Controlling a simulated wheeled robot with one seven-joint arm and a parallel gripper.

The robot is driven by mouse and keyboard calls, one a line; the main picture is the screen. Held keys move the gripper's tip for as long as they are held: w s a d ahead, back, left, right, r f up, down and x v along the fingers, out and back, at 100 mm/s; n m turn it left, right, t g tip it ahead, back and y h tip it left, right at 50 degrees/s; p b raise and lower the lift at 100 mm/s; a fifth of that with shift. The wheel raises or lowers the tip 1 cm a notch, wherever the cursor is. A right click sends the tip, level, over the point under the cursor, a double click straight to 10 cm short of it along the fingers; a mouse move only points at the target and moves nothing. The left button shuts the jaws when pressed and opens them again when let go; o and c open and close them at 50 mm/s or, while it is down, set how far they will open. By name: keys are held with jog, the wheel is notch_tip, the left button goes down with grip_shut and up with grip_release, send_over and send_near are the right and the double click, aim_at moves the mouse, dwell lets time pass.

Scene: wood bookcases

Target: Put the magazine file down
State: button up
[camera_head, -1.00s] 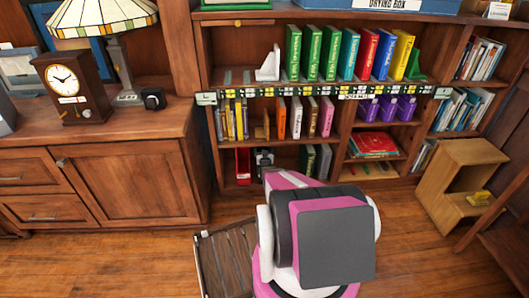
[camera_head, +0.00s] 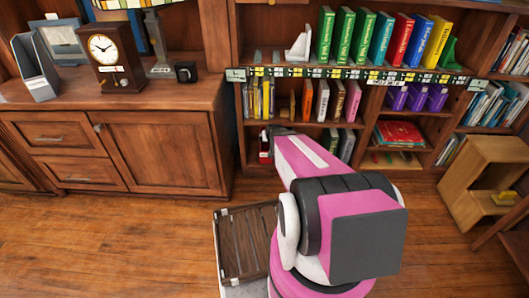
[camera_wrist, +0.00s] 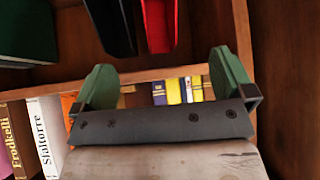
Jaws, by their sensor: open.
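My gripper (camera_wrist: 163,70) is open in the wrist view, with two green finger pads apart and nothing between them. Beyond the fingertips is a shelf edge. A black upright file-like holder (camera_wrist: 110,25) and a red one (camera_wrist: 158,25) show at the top of the wrist view, apart from the fingers. The red holder (camera_head: 265,150) stands on the bottom shelf in the head view; my arm hides the black one there. A grey magazine file (camera_head: 35,68) stands on the cabinet at the left. Which file the task means cannot be told.
The bookcase's middle shelf (camera_head: 300,122) holds yellow, orange and pink books. Dark green books (camera_head: 347,145) stand right of my arm on the bottom shelf. A clock (camera_head: 110,60) stands on the cabinet (camera_head: 160,95). A wooden step stool (camera_head: 480,180) is at the right. Floor at left is clear.

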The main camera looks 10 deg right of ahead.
jog(key=s+a+r+g, duration=0.2)
jog(key=s+r, duration=0.1)
jog(key=s, duration=0.4)
jog(key=s+a+r+n+g, duration=0.1)
jog(key=s+a+r+g, duration=0.2)
jog(key=s, duration=0.4)
jog(key=s+a+r+g, duration=0.3)
jog(key=s+r, duration=0.2)
jog(key=s, duration=0.2)
jog(key=shift+s+a+r+y, duration=0.2)
jog(key=shift+s+r+y, duration=0.05)
jog(key=shift+s+y, duration=0.15)
